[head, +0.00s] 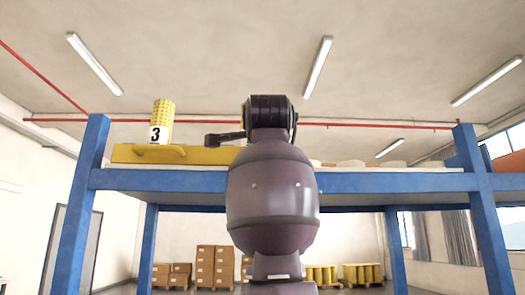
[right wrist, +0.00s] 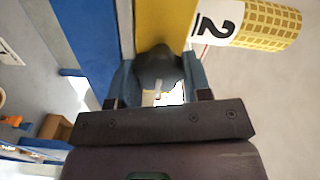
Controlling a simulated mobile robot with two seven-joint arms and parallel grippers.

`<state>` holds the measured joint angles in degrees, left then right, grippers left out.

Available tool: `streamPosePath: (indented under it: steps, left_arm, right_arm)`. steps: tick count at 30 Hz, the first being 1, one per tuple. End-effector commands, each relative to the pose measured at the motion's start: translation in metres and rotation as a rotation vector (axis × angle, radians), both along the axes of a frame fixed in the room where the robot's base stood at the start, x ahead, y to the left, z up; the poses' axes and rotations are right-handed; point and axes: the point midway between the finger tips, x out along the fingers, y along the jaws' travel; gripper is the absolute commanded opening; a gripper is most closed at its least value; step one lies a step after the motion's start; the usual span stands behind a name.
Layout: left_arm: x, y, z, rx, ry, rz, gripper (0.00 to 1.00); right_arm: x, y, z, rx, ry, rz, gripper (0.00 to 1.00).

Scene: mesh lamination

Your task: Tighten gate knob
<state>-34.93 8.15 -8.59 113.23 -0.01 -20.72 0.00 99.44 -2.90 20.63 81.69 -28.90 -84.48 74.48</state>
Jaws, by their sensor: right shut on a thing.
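In the right wrist view my right gripper (right wrist: 158,88) is shut on a dark rounded knob (right wrist: 158,65), with one finger on each side of it. The knob sits against a yellow panel (right wrist: 160,22). Most of the knob's far side is hidden by the panel and fingers. In the head view an arm of mine rises in the middle and covers part of the blue frame; the knob and fingertips cannot be made out there. The yellow panel (head: 140,154) lies along the top of the frame at left. My left gripper is in neither view.
A yellow mesh roll marked 3 (head: 163,115) stands on top at left; one marked 2 (right wrist: 262,25) is close beside the knob in the wrist view. The blue frame (head: 400,182) spans the head view. Stacked cartons (head: 214,265) stand far behind.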

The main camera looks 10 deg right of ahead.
Motion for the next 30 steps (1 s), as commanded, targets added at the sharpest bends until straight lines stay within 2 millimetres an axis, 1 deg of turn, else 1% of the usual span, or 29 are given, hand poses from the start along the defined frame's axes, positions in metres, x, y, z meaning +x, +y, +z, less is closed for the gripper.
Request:
streamPosePath:
  steps: [7, 8, 12, 13, 20, 23, 26, 30]
  left_arm:
    - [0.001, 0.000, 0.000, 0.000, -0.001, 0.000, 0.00]
    - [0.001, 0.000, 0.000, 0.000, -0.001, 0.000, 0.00]
    - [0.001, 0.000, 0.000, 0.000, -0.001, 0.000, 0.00]
    - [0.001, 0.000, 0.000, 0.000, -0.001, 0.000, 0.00]
    - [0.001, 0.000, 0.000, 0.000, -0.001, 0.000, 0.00]
    - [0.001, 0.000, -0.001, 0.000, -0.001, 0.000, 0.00]
    - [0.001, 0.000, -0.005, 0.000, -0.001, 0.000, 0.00]
    - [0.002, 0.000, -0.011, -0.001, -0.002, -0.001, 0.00]
  right_arm:
    - [0.000, 0.000, 0.000, 0.003, -0.001, 0.001, 0.21]
    - [0.000, 0.000, 0.000, 0.003, -0.001, 0.001, 0.46]
    - [0.000, 0.000, 0.000, 0.002, -0.001, 0.001, 0.68]
    - [0.000, 0.000, 0.000, 0.002, -0.001, 0.001, 0.70]
    - [0.000, 0.000, 0.000, 0.001, 0.000, 0.001, 0.70]
    - [-0.004, 0.001, 0.000, 0.001, -0.001, 0.001, 0.70]
    - [-0.013, 0.002, 0.000, 0.001, -0.003, 0.002, 0.70]
    - [-0.035, 0.005, -0.001, 0.001, -0.004, 0.002, 0.70]
